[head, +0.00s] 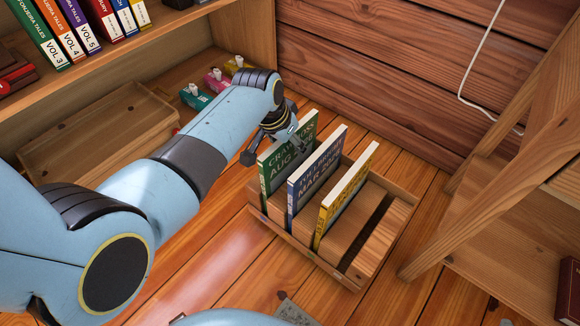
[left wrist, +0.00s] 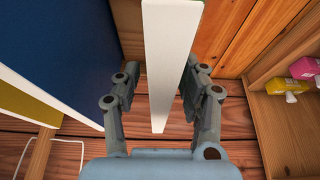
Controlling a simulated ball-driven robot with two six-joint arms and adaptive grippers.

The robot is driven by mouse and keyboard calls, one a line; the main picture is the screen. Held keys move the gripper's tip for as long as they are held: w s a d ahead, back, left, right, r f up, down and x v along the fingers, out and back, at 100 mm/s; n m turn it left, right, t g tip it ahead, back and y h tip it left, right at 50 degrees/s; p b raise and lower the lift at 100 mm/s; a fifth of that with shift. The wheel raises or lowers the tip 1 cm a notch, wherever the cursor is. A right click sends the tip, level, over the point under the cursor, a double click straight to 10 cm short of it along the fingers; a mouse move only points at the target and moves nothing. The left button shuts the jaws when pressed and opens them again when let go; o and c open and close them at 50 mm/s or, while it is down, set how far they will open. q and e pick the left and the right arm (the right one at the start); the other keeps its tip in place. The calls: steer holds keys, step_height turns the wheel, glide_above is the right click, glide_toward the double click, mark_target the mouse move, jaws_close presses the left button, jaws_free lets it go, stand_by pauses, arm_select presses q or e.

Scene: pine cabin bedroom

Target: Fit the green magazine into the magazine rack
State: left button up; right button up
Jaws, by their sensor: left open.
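The green magazine (head: 275,175) stands upright in the leftmost slot of the wooden magazine rack (head: 376,250), which sits on the floor. Its lower edge is down between the slats; how deep it sits I cannot tell. My left gripper (head: 272,143) is at its far upper corner and open. In the left wrist view the fingers (left wrist: 160,78) lie on either side of the magazine's pale edge (left wrist: 170,50), with a visible gap on the right side. My right gripper is not in view.
A blue magazine (head: 314,170) and a yellow one (head: 346,195) stand in the rack, to the right. The rightmost slot is empty. A shelf of books (head: 110,45) and a wooden box (head: 95,135) are at left. A wooden frame (head: 490,170) stands at right.

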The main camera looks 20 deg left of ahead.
arm_select(q)
steer(key=shift+f, duration=0.25)
steer(key=shift+c, duration=0.2)
jaws_close()
stand_by(0.4)
